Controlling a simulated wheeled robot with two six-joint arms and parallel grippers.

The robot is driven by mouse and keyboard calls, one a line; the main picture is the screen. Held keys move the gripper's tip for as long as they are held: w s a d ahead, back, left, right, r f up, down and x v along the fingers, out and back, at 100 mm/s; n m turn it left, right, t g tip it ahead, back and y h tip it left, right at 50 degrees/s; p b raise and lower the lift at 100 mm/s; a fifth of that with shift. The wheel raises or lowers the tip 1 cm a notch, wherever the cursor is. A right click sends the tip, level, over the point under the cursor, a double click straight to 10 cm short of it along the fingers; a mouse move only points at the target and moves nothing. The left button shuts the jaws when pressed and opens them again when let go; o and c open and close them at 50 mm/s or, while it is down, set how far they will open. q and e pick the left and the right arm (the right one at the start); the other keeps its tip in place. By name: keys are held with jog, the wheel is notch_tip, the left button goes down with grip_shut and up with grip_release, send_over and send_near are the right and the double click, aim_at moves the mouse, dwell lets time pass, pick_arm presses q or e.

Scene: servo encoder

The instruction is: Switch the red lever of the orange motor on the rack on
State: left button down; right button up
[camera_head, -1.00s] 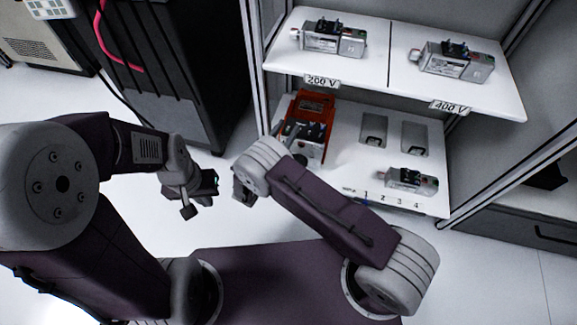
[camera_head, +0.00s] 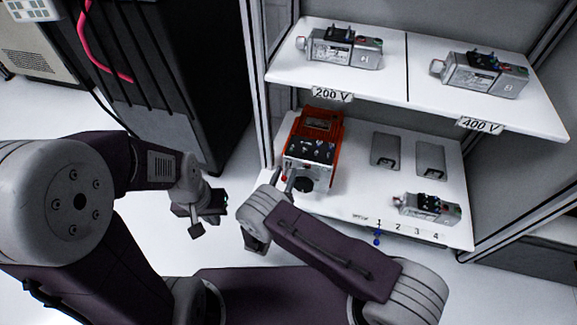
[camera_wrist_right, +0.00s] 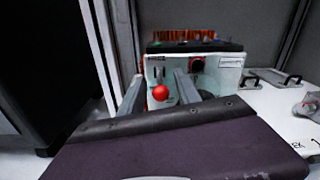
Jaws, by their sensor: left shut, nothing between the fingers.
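The orange motor (camera_head: 320,128) stands at the left of the lower rack shelf, with a pale front face (camera_wrist_right: 213,78). Its red lever (camera_wrist_right: 160,92) shows as a red ball low on that face, left of a dark round port; it is a small red spot in the head view (camera_head: 284,178). My right gripper (camera_head: 283,180) is just in front of the motor's left front. In the right wrist view its two fingers (camera_wrist_right: 160,88) are apart, one on each side of the red ball; contact cannot be told. My left gripper (camera_head: 208,210) is shut and empty, left of the rack.
Grey motors stand on the upper shelf (camera_head: 400,98), and another (camera_head: 427,208) at the lower shelf's right, near two recessed plates (camera_head: 386,150). A rack post (camera_head: 256,85) and dark cabinet (camera_head: 165,95) are left of the orange motor.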

jog(key=shift+w, duration=0.2)
grip_shut()
jog(key=f+t+b, duration=0.1)
jog(key=b, duration=0.3)
jog(key=f+t+h+b, duration=0.1)
jog(key=t+b, duration=0.1)
jog(key=b, duration=0.2)
jog(key=shift+w+d+t, duration=0.15)
jog(key=shift+w+t, duration=0.05)
jog(key=shift+t, duration=0.1)
jog(key=shift+r+t+h+b, duration=0.2)
jog(key=shift+t+h+b, duration=0.1)
jog(key=shift+b, duration=0.05)
jog(key=shift+r, duration=0.1)
grip_release()
